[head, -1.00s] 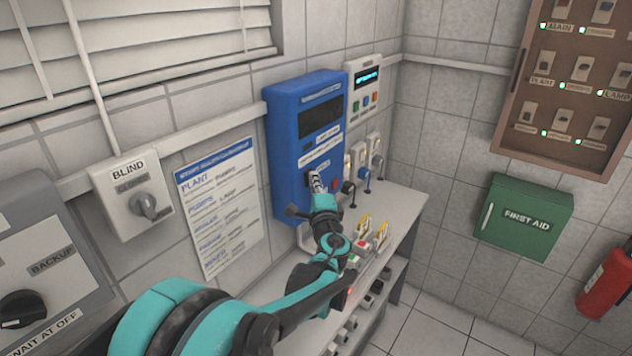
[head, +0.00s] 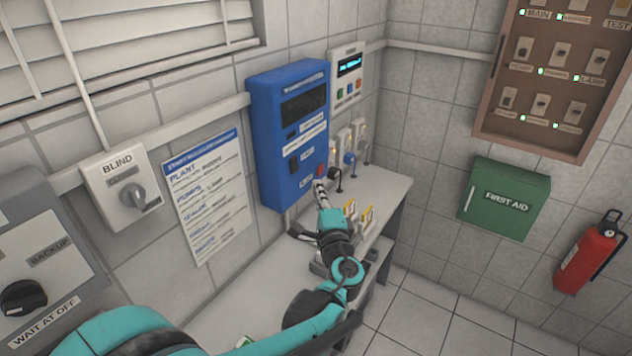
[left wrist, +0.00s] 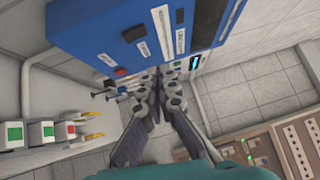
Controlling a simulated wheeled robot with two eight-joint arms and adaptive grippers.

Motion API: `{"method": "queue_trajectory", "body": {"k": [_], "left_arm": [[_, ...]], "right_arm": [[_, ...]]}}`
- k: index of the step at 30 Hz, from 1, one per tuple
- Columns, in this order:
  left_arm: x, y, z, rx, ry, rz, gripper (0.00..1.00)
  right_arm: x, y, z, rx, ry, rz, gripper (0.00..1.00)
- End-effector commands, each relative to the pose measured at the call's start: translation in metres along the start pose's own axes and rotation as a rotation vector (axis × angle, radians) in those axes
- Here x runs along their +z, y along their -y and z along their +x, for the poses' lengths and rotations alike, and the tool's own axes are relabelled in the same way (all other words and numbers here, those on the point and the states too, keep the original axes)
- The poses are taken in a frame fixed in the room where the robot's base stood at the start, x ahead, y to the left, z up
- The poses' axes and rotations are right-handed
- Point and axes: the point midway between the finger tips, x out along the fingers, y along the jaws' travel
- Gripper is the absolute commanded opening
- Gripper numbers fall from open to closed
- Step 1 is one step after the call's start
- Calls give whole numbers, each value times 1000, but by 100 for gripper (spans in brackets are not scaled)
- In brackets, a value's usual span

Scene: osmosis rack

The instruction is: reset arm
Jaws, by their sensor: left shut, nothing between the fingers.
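My left gripper (head: 320,192) is shut and empty, just below the lower right corner of the blue wall unit (head: 277,165). In the left wrist view its fingers (left wrist: 160,78) are together in front of the blue unit (left wrist: 125,30). A red button (head: 320,169) is on the unit's lower face, right above the fingertips; whether they touch it I cannot tell. A dark switch (head: 294,165) is left of the button. My right gripper is not in view.
A white shelf (head: 395,192) runs below the unit, with yellow-tagged items (head: 366,214) near my arm. A first aid box (head: 505,197) and a fire extinguisher (head: 590,253) are farther right.

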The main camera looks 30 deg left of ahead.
Motion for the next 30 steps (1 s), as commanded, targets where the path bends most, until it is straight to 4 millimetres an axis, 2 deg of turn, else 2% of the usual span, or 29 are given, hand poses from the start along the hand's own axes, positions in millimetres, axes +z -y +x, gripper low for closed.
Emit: {"method": "queue_trajectory", "body": {"k": [15,20,23,26,30], "left_arm": [[0,0,-1,2,1,-2,0],[13,-12,-8,83,19,-86,0],[30,-36,-25,224,47,-228,0],[44,-68,-56,414,84,-412,0],[47,-112,-115,697,133,-672,0]], "right_arm": [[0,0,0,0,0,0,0],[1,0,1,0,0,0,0],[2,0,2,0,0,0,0],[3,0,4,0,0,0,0],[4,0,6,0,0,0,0]]}}
